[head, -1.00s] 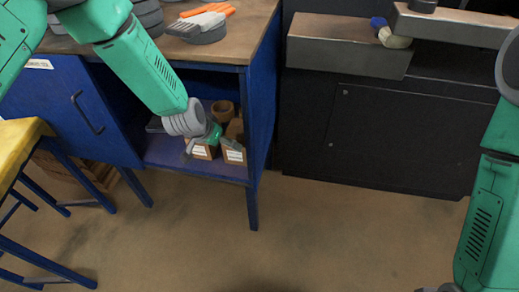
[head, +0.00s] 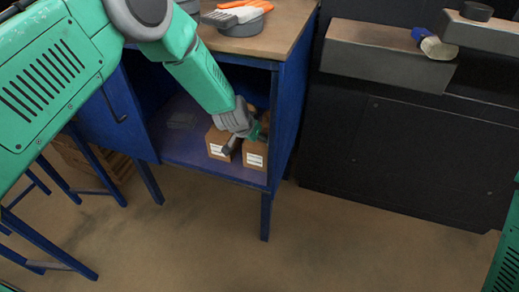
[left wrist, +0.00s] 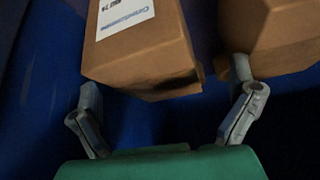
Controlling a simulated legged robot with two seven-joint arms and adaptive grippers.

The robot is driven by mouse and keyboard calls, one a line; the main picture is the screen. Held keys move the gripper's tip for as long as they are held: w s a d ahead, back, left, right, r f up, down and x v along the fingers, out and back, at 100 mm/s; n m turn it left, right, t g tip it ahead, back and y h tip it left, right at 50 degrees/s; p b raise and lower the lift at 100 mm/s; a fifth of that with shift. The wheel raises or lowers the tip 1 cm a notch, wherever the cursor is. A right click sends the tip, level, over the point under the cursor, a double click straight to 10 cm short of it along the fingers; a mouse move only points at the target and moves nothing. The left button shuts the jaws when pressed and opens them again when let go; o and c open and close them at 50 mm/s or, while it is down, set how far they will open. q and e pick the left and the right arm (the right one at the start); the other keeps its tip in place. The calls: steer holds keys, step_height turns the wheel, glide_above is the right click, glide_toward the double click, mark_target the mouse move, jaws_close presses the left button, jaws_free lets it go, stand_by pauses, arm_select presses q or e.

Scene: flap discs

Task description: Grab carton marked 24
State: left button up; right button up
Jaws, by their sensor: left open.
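Two brown cartons with white labels sit on the shelf of the blue cabinet: a left carton (head: 216,137) and a right carton (head: 255,160). My left gripper (head: 245,143) is inside the cabinet, at the cartons and partly covering them. In the left wrist view its two fingers (left wrist: 165,98) are spread apart and empty. One labelled carton (left wrist: 150,50) lies just ahead, roughly between the fingertips; its small print seems to end in 24, but is blurred. The other carton (left wrist: 275,35) is close beside the right finger. My right gripper is out of the picture.
The cabinet's side wall (head: 290,110) stands close to the right of the cartons. Orange and grey items lie on the cabinet top. A black machine (head: 400,150) stands at the right.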

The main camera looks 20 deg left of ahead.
arm_select(q)
steer(key=w+f, duration=0.1)
steer(key=d+f+b, duration=0.1)
steer(key=w+f+b, duration=0.1)
steer(key=shift+w+d+f, duration=0.2)
steer(key=shift+w+d, duration=0.1)
steer(key=shift+d, duration=0.05)
steer(key=shift+a, duration=0.35)
steer(key=shift+c, duration=1.3)
steer(key=shift+a, duration=0.1)
steer(key=c, duration=1.3)
steer(key=shift+c, duration=0.2)
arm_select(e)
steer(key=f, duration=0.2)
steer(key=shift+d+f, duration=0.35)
arm_select(q)
steer(key=shift+d, duration=0.25)
steer(key=shift+r, duration=0.1)
